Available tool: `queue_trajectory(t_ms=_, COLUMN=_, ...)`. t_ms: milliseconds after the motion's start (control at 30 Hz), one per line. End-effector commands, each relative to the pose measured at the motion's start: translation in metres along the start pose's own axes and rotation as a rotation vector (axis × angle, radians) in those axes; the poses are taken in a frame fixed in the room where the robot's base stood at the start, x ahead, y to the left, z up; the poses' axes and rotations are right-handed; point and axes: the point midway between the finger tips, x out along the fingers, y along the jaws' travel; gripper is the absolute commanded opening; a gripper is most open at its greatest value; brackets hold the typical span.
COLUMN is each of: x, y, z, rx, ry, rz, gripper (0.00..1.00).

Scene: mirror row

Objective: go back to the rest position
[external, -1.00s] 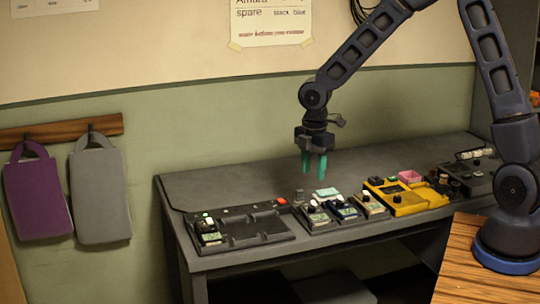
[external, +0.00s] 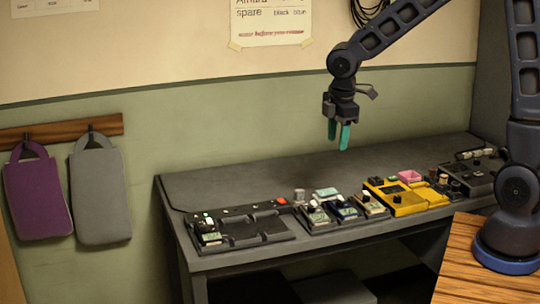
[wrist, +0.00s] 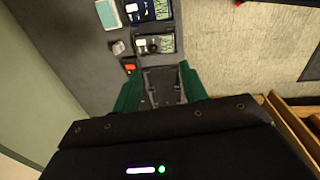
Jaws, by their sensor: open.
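My gripper (external: 339,131) hangs above the back of the grey table, with its two green fingers pointing down. It is open and nothing is between the fingers. It is well clear of the things on the table. In the wrist view my gripper (wrist: 158,85) shows its green fingers spread apart, with the dark pedal tray seen far below between them.
The dark tray (external: 262,233) with one small pedal (external: 210,236) stands at the table's left. Several pedals, a yellow unit (external: 408,203) and a pink box (external: 410,176) stand to its right. Purple (external: 38,197) and grey (external: 100,200) bags hang at the left wall.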

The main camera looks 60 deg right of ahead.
Motion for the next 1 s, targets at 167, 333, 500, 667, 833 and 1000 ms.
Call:
queue_trajectory(t_ms=167, x=-0.041, y=-0.024, z=0.018, rx=0.116, ry=0.016, rz=0.047, gripper=0.43)
queue_trajectory(t_ms=333, x=-0.073, y=-0.048, z=0.037, rx=0.233, ry=0.042, rz=0.080, gripper=0.43)
queue_trajectory(t_ms=500, x=-0.101, y=-0.074, z=0.058, rx=0.350, ry=0.079, rz=0.102, gripper=0.43)
queue_trajectory(t_ms=667, x=-0.123, y=-0.100, z=0.078, rx=0.459, ry=0.123, rz=0.114, gripper=0.43)
queue_trajectory(t_ms=833, x=-0.142, y=-0.128, z=0.100, rx=0.572, ry=0.178, rz=0.115, gripper=0.43)
queue_trajectory(t_ms=1000, x=-0.155, y=-0.155, z=0.122, rx=0.683, ry=0.239, rz=0.101, gripper=0.43)
